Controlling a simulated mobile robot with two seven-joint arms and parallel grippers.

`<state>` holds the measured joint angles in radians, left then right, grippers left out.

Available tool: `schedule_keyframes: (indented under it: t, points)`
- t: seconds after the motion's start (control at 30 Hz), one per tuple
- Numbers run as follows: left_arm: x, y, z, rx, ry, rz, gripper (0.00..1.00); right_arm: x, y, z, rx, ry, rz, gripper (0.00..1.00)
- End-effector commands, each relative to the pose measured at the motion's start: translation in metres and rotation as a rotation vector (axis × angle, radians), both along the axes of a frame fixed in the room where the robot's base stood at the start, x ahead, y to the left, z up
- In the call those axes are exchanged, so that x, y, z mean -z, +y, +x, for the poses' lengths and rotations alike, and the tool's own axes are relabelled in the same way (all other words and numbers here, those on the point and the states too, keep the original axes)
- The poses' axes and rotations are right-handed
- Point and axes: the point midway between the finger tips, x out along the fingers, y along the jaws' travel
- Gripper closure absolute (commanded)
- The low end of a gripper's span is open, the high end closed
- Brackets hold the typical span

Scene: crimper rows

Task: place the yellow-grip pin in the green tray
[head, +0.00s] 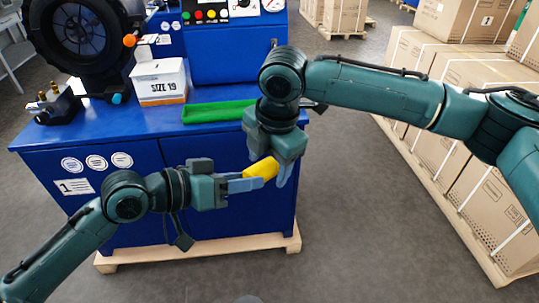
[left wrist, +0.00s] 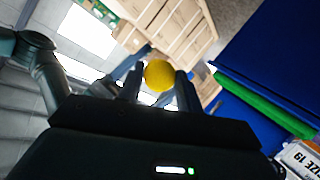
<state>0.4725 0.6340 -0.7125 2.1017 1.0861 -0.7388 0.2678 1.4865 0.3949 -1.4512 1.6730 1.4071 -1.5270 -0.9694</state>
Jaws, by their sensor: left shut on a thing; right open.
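The yellow-grip pin (head: 263,168) is held in the air in front of the blue bench; only its yellow grip shows. My left gripper (head: 248,182) is shut on it, and the round yellow end sits between the fingers in the left wrist view (left wrist: 159,76). My right gripper (head: 275,168) is open and points down right at the yellow grip; whether its fingers touch it I cannot tell. The green tray (head: 205,112) lies on the bench top behind my right gripper, which covers its right end. The tray's edge also shows in the left wrist view (left wrist: 247,104).
A white box marked SIZE 19 (head: 160,82) stands on the bench (head: 150,122) left of the tray. A black round machine (head: 78,35) and a black part with brass pins (head: 57,103) stand further left. Stacked cartons (head: 440,150) on pallets line the right; grey floor lies between.

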Motion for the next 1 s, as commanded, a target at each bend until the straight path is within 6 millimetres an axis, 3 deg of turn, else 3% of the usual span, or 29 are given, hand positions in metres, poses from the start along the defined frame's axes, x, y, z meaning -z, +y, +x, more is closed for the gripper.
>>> schedule_keyframes:
  t: [0.13,0.83,0.87,1.0]
  points:
    - [-0.0014,-0.0001,0.0002,-0.001,-0.003,-0.003,0.97,-0.0001,0.0001,-0.0001,0.0,0.0,0.0,0.39]
    - [-0.0013,-0.0018,-0.0018,0.005,0.0,-0.005,0.97,-0.0011,0.0007,0.0005,0.0,-0.003,0.002,0.96]
    - [-0.0013,-0.0018,-0.0019,0.006,0.0,-0.004,0.62,-0.0019,0.0009,0.0008,-0.001,-0.005,0.004,0.96]
    - [-0.0009,-0.0015,-0.0016,0.005,0.0,-0.003,0.51,-0.0019,0.0008,0.0007,0.0,-0.004,0.003,0.97]
